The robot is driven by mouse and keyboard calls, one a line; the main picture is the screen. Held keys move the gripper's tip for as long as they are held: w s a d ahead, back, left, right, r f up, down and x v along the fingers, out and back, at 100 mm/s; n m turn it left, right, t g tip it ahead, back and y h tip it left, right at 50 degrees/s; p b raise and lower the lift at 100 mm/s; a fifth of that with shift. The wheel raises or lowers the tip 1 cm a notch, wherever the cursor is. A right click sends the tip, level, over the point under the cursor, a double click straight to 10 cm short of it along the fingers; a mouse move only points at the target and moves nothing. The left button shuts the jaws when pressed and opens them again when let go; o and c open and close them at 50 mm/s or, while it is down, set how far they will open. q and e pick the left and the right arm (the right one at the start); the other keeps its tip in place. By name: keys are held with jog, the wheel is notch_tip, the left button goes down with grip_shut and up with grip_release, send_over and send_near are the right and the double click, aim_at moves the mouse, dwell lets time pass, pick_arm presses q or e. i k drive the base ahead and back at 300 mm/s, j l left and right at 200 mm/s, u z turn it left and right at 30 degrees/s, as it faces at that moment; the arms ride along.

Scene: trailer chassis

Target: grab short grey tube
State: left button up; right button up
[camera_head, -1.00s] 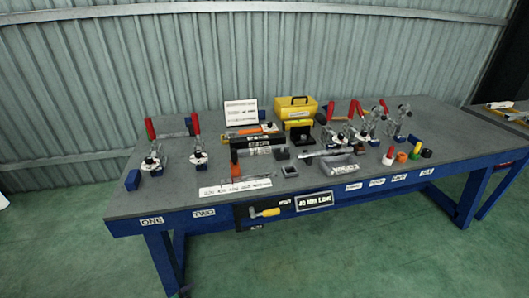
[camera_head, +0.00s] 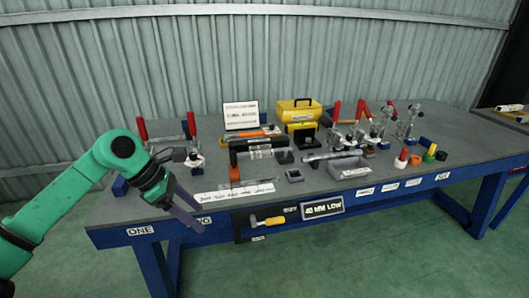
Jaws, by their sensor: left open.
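My left gripper (camera_head: 201,218) is open and empty, with its grey fingers slanting down over the front left edge of the table. A light grey tube (camera_head: 321,157) lies on the table right of centre, well to the right of the gripper. A grey piece (camera_head: 283,157) sits close by at the right end of a black labelled holder (camera_head: 252,154). I cannot tell for sure which of these is the short grey tube. My right gripper is not in view.
The blue-framed table (camera_head: 440,160) carries red-handled clamps (camera_head: 193,140), a yellow toolbox (camera_head: 299,111), a small square grey box (camera_head: 294,175) and a grey bin (camera_head: 349,168). A yellow-handled tool (camera_head: 267,221) is on the front. The right end has free room.

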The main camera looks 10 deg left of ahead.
aim_at(262, 154)
jog(key=i, duration=1.75)
